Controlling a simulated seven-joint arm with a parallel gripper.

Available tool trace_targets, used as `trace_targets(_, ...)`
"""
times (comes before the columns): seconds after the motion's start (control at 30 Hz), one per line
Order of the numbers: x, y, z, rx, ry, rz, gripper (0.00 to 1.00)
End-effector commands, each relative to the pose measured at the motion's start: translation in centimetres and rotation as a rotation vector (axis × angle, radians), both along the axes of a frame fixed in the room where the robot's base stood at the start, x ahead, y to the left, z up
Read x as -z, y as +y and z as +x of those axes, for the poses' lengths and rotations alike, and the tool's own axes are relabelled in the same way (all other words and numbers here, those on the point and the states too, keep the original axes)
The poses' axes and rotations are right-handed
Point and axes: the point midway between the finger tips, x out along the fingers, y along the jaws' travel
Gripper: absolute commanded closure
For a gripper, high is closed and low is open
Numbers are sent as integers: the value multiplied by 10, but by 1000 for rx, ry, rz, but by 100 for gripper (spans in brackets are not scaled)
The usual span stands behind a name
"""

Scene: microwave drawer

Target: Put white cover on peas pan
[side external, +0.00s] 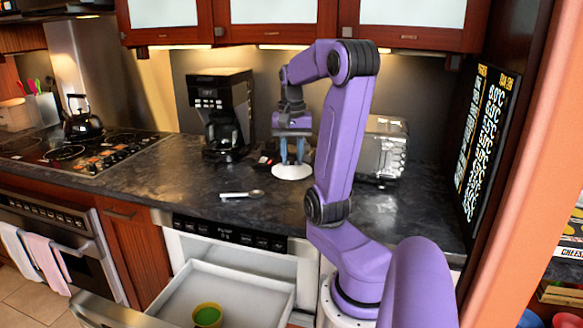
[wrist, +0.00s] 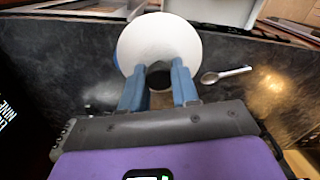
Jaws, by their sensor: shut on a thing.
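The white cover (side external: 292,172) is a round white disc just under my gripper (side external: 291,158), over or on the dark counter by the back wall. I cannot tell whether it touches the counter. In the wrist view the white cover (wrist: 158,38) lies at the tips of my gripper's two blue fingers (wrist: 159,80). The fingers are shut on it, with a dark spot between them. No peas pan is clearly in view. A small yellow bowl (side external: 207,316) with green inside stands in the open drawer; I cannot tell if it is the peas pan.
A spoon (side external: 242,194) lies on the counter (side external: 180,180) in front of my gripper. A coffee maker (side external: 222,115) stands left of it, a toaster (side external: 383,148) right. The open white drawer (side external: 270,291) juts out below the counter. A stove (side external: 75,148) is at left.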

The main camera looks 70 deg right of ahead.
Motion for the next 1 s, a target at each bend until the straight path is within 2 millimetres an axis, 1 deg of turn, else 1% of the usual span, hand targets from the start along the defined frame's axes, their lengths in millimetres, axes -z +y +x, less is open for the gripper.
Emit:
trace_targets(0.03,-2,2,10,-22,0,1,99)
trace_targets(0.17,-4,7,38,-75,1,1,99)
trace_targets(0.27,-6,13,63,-122,1,0,99)
trace_targets(0.37,-7,24,94,-181,1,0,99)
trace_targets(0.5,-8,50,143,-275,1,-1,99)
trace_targets(0.6,-7,70,174,-332,-1,-3,99)
trace_targets(0.7,-6,87,195,-375,-2,-5,99)
trace_targets(0.8,-4,102,212,-410,-2,-5,99)
trace_targets(1.0,0,131,239,-468,-4,-5,99)
